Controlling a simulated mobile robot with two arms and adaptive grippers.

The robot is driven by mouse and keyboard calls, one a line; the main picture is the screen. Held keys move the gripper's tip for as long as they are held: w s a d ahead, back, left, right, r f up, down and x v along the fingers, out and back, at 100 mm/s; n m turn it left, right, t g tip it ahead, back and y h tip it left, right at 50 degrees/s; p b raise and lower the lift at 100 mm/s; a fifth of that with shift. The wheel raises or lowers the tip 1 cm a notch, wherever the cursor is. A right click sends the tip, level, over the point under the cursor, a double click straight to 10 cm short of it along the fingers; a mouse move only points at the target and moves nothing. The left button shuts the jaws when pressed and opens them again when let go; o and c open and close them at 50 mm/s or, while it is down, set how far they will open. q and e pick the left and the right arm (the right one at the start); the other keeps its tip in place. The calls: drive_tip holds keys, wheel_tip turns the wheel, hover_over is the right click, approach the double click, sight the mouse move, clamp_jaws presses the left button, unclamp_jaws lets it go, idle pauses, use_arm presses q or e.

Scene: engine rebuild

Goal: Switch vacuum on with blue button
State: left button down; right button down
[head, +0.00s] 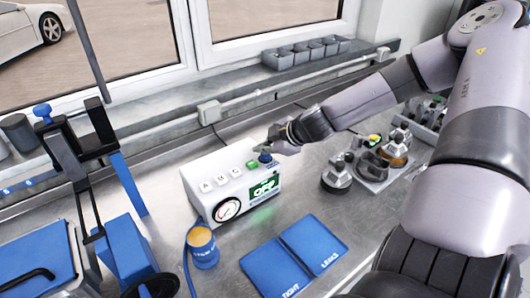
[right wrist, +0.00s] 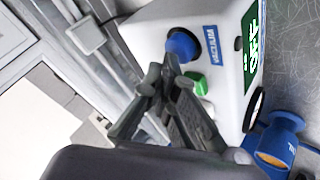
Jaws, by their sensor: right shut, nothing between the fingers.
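A white control box (head: 228,184) stands on the metal bench, with a round gauge (head: 227,210) and a lit green display (head: 264,189) whose word seems to read OFF. The blue button (head: 265,157) is on its top at the right end, beside a green button (head: 252,164). In the right wrist view, the blue button (right wrist: 183,45) sits by a VACUUM label (right wrist: 213,47). My right gripper (head: 277,148) is shut and empty, its fingertips (right wrist: 170,62) right at the blue button's edge. I cannot tell whether they touch. My left gripper is not in view.
Blue mats marked TIGHT (head: 274,270) and LEAKS (head: 314,242) lie in front of the box. A blue cup-like part (head: 203,252) with a hose stands close to it. Metal parts (head: 370,165) sit at the right, and a blue-black fixture (head: 105,190) stands at the left.

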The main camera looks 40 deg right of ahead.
sight(264, 156)
drive_tip(key=shift+f, duration=0.15)
idle(0.4)
drive_tip(key=shift+f+b, duration=0.3)
drive_tip(key=shift+b, duration=0.1)
drive_tip(key=shift+r, duration=0.1)
drive_tip(key=shift+r+p, duration=0.3)
drive_tip(key=shift+p, duration=0.2)
drive_tip(key=shift+r, duration=0.1)
wheel_tip(264, 156, up, 6)
drive_tip(key=p, duration=0.6)
